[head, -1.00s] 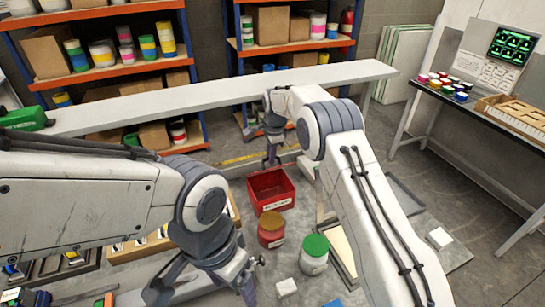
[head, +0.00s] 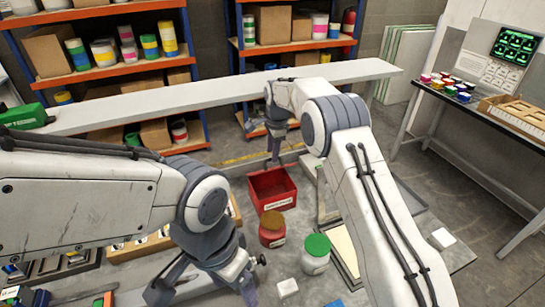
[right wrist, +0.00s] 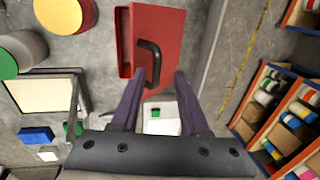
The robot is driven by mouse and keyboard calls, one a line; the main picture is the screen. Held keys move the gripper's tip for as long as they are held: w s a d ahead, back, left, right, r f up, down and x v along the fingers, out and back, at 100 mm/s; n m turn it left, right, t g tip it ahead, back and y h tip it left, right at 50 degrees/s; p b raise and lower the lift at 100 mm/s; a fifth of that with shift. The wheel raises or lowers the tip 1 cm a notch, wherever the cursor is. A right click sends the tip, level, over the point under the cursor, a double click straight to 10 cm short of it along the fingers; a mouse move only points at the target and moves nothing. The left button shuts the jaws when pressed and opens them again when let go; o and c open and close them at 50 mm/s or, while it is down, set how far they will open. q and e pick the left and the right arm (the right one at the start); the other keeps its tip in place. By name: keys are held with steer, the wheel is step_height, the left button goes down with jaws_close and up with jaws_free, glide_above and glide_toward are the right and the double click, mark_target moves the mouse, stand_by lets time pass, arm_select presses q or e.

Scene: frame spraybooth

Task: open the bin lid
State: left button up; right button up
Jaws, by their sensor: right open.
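The red bin (head: 273,204) stands on the floor near the middle of the head view, with a white label on its front. In the right wrist view, a red lid (right wrist: 172,22) with a dark arched handle (right wrist: 153,60) shows beyond my fingers. My right gripper (head: 274,160) hangs at the bin's back edge in the head view. It is open and empty in the right wrist view (right wrist: 157,80), with the handle just beyond and between its fingertips, apparently untouched. My left gripper (head: 205,290) is low in the head view, cut by the bottom edge; its fingertips are unclear.
An orange-lidded jar (head: 272,228) and a green-lidded jar (head: 316,254) stand in front of the bin. A long pale beam (head: 200,95) runs behind it, before shelves of paint cans. A workbench (head: 490,110) stands at the right.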

step_height(320, 180, up, 8)
steer(key=s+b, duration=0.1)
steer(key=b, duration=0.1)
steer(key=shift+s+d, duration=0.3)
